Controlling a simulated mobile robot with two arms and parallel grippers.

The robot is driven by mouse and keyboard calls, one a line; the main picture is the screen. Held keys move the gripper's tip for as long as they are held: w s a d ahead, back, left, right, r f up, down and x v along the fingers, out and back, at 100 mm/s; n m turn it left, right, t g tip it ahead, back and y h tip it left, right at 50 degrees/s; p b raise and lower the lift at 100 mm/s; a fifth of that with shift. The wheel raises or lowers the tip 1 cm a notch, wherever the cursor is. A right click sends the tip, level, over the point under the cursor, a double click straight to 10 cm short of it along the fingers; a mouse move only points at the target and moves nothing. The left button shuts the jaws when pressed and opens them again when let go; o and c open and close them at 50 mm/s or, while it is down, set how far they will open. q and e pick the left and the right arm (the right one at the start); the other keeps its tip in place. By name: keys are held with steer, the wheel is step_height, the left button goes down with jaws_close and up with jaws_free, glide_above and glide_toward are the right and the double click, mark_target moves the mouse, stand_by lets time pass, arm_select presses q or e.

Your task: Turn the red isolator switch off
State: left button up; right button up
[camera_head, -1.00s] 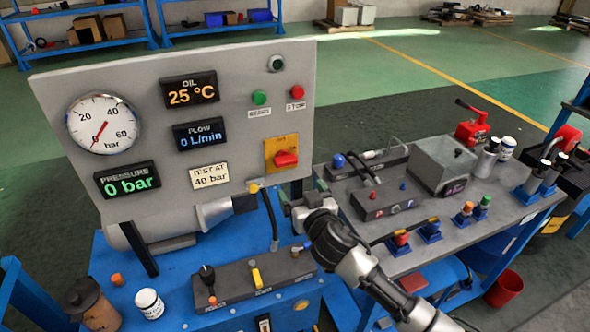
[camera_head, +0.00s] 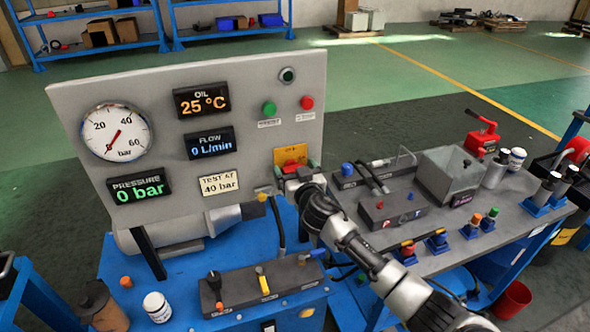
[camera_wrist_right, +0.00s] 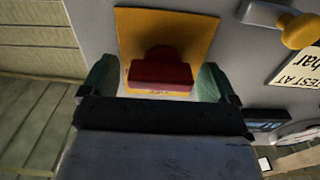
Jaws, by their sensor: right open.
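The red isolator switch (camera_head: 291,165) sits on a yellow plate (camera_head: 294,149) at the lower right of the grey panel. In the right wrist view the red switch handle (camera_wrist_right: 161,70) lies across the yellow plate (camera_wrist_right: 190,30). My right gripper (camera_head: 294,172) is at the switch, and in the wrist view its two fingers (camera_wrist_right: 160,80) stand open on either side of the handle, with gaps showing. Part of the switch is hidden by the gripper in the head view. My left gripper is not in view.
The panel (camera_head: 80,90) carries a gauge (camera_head: 117,132), displays, a green button (camera_head: 269,108) and a red button (camera_head: 307,103). A lever block (camera_head: 262,284) stands below. A grey bench (camera_head: 440,255) with fittings is to the right of my arm.

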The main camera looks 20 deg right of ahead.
steer(key=shift+c, duration=0.3)
steer(key=c, duration=0.9)
steer(key=shift+o, duration=0.2)
steer(key=shift+n, duration=0.3)
steer(key=n, duration=0.3)
steer(key=shift+a+n, duration=0.1)
steer(key=shift+n, duration=0.3)
steer(key=n, duration=0.4)
steer(key=shift+a+n, duration=0.1)
steer(key=shift+n, duration=0.2)
steer(key=n, duration=0.4)
steer(key=shift+a+n, duration=0.15)
steer(key=shift+n, duration=2.25)
steer(key=shift+f, duration=0.1)
